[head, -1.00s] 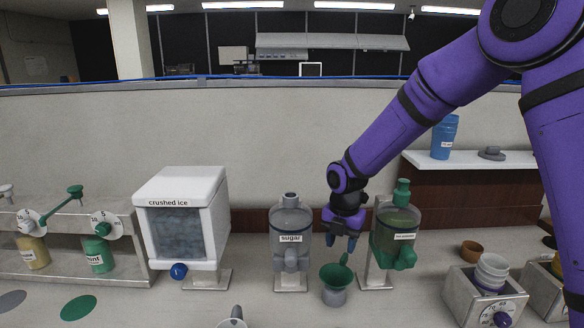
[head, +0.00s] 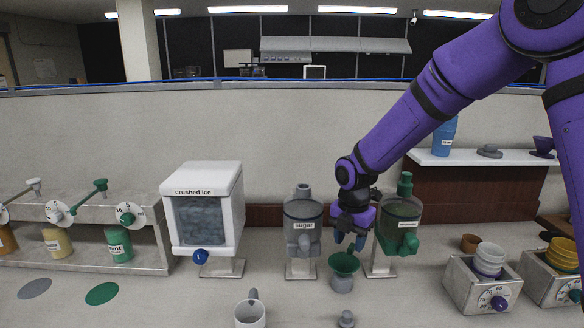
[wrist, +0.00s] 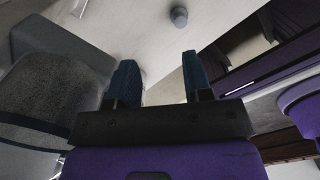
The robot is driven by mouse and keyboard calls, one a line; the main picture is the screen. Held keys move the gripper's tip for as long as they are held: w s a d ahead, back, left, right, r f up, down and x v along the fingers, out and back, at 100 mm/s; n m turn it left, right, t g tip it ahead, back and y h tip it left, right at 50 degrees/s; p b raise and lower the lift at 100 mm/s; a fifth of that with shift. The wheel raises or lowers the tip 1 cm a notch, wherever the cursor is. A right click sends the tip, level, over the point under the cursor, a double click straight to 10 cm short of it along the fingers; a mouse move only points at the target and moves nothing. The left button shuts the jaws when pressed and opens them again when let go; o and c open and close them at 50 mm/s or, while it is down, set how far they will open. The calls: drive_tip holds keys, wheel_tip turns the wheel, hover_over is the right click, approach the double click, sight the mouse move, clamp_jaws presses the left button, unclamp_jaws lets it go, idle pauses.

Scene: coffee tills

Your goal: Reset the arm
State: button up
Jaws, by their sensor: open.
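My gripper (head: 349,240) hangs fingers down between the sugar dispenser (head: 303,215) and the green dispenser (head: 400,225). Its two blue fingers are apart, with nothing seen between them. In the wrist view the fingers of my gripper (wrist: 159,78) also stand apart and empty.
A crushed ice box (head: 203,215) and several bottles on a rack stand left. A white mug (head: 250,316) and a small grey knob-like thing (head: 346,319) are at the front. Boxes with stacked cups (head: 489,258) stand right. A white shelf (head: 470,160) is behind.

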drive_tip(key=s+d+r+m+t, duration=0.1)
drive_tip(key=s+d+r+m, duration=0.4)
drive_tip(key=s+r+m, duration=0.3)
drive_tip(key=s+d+r+m+t, duration=0.2)
drive_tip(key=s+d+r+m, duration=0.35)
drive_tip(key=r, duration=0.35)
drive_tip(key=s+d+r+m+t, duration=0.1)
drive_tip(key=s+d+r+m, duration=0.1)
drive_tip(key=s+m, duration=0.5)
drive_tip(key=s+d+r+m+t, duration=0.1)
drive_tip(key=s+d+r+m, duration=0.1)
drive_tip(key=s+m, duration=0.6)
drive_tip(key=shift+s+d+r, duration=0.25)
drive_tip(key=shift+s+d, duration=0.65)
drive_tip(key=shift+s, duration=0.15)
